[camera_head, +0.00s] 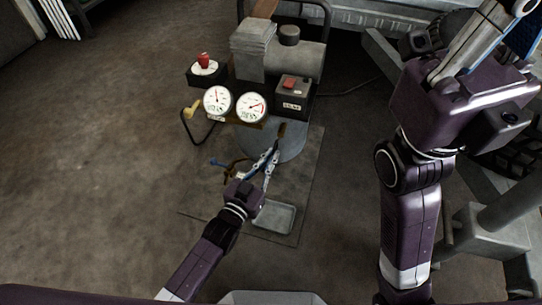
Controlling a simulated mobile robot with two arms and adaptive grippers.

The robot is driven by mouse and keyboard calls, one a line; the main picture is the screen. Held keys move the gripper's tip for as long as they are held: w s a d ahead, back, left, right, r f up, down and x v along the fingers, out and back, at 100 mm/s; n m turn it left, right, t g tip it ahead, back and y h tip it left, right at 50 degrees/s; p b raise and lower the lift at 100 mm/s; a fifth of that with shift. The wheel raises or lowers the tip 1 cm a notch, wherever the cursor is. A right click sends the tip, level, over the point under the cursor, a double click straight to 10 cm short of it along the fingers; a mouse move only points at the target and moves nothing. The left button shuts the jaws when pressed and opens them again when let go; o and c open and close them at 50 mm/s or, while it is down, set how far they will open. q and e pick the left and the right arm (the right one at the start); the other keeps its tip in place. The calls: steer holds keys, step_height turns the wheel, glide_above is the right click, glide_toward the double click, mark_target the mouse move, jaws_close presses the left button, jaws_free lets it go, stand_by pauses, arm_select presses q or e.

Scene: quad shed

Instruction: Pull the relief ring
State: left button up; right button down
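The grey compressor (312,62) stands at the top middle with two white round gauges, the left gauge (217,99) and the right gauge (250,106), on its front. I cannot make out the relief ring; it is too small or hidden behind my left gripper. My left gripper (260,150) is in front of the compressor's round grey tank (288,146), below the gauges. Its fingers look spread, and I see nothing held between them. Small brass and blue parts show close to its left side. My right arm stands raised at the right; its gripper is not in view.
A black box with a red knob (204,61) is left of the compressor. A dark box with a red switch (290,84) is on its right side. A shallow grey tray (274,217) lies on the floor mat (304,190). The floor at the left is clear.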

arm_select(q)
steer(key=o, duration=0.4)
steer(key=shift+s, duration=0.15)
steer(key=shift+o, duration=0.2)
steer(key=v, duration=1.2)
